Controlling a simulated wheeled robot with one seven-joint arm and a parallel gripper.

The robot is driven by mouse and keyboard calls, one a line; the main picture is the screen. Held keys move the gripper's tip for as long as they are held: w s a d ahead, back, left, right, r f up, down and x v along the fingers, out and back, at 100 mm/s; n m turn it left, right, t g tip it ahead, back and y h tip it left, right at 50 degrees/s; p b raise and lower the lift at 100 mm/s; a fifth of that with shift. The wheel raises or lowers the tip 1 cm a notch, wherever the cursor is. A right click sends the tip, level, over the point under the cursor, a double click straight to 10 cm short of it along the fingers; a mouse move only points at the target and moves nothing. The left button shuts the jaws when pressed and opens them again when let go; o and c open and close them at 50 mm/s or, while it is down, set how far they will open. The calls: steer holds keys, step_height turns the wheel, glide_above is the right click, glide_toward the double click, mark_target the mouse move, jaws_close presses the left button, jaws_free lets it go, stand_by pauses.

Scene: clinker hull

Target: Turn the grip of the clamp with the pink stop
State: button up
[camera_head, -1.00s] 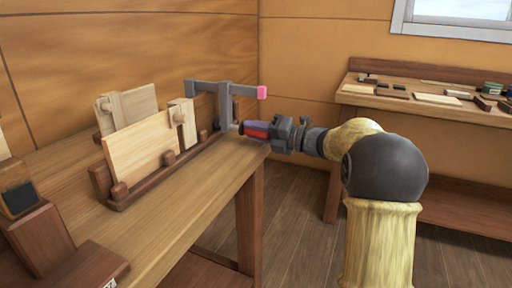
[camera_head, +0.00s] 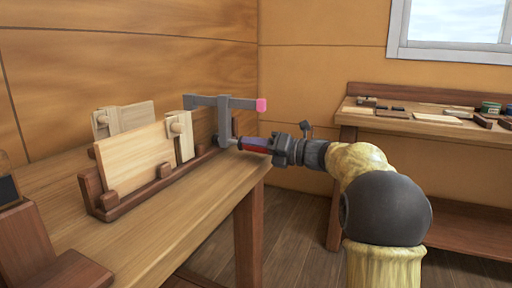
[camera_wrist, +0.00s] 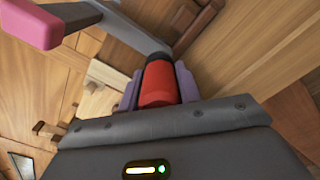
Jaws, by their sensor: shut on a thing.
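The grey clamp (camera_head: 224,122) stands at the far end of the wooden rack on the workbench, its bar reaching right to a pink stop (camera_head: 261,105). The pink stop also shows at the upper left of the wrist view (camera_wrist: 31,22). The clamp's red grip (camera_wrist: 159,84) points toward my gripper (camera_head: 272,147). My gripper is shut on this grip, with a purple finger on each side of it in the wrist view. The fingers hide part of the grip.
The rack (camera_head: 120,207) holds upright pale boards (camera_head: 135,158) on the workbench (camera_head: 185,220). A second bench (camera_head: 395,127) with small blocks and tins stands at the back right. Open floor (camera_head: 290,235) lies between the benches.

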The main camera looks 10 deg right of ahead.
steer(key=o, duration=1)
steer(key=shift+a, duration=0.25)
steer(key=shift+d, duration=0.1)
steer(key=p+v, duration=0.4)
steer(key=v, duration=1.3)
steer(key=shift+d, duration=0.15)
